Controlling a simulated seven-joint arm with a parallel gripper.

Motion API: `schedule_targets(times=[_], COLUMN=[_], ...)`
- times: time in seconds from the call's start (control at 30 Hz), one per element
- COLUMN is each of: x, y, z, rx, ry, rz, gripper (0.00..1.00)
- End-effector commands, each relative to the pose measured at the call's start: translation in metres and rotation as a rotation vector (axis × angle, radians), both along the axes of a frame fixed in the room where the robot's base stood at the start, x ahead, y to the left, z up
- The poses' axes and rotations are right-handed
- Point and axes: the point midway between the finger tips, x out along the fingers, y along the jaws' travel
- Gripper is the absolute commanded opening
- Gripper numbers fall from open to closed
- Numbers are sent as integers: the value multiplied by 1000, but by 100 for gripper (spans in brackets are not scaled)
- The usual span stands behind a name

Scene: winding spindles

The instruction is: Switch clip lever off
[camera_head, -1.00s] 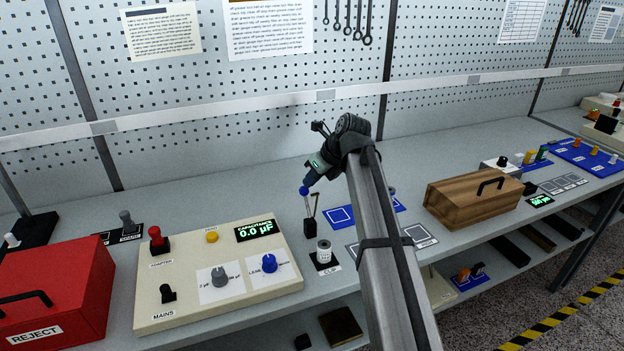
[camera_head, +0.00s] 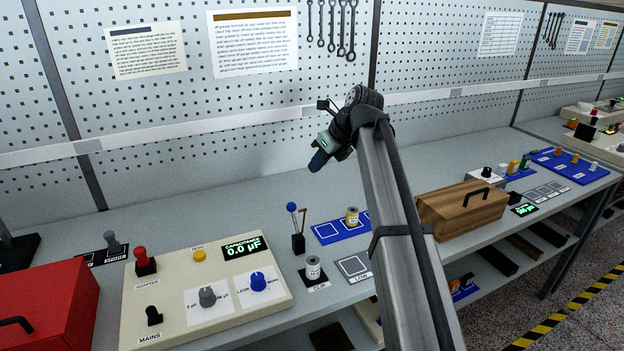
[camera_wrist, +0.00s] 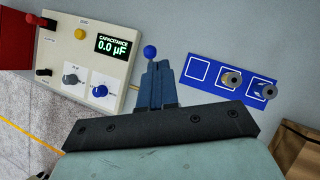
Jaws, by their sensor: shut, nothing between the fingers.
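The rod stands close to upright, leaning slightly left. In the wrist view the blue ball (camera_wrist: 150,52) shows just beyond my shut fingertips (camera_wrist: 158,68); the rod and block are hidden behind the fingers.
A cream panel (camera_head: 180,320) with knobs and a display reading 0.0 µF lies left of the lever. A blue mat (camera_head: 325,233) with spools lies to its right. A wooden box (camera_head: 440,215) stands further right, a red box (camera_head: 50,300) far left.

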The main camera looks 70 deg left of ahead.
Motion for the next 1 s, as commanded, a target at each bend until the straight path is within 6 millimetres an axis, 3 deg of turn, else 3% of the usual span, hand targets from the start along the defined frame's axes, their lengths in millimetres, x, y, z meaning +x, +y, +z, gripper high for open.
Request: schedule_targets(times=[0.3,0.87,1.0], x=[7,7,19], y=[0,0,-6], z=[19,19,10], rx=[0,0,2], ry=[0,0,-12], rz=[0,0,1], gripper=[0,0,0])
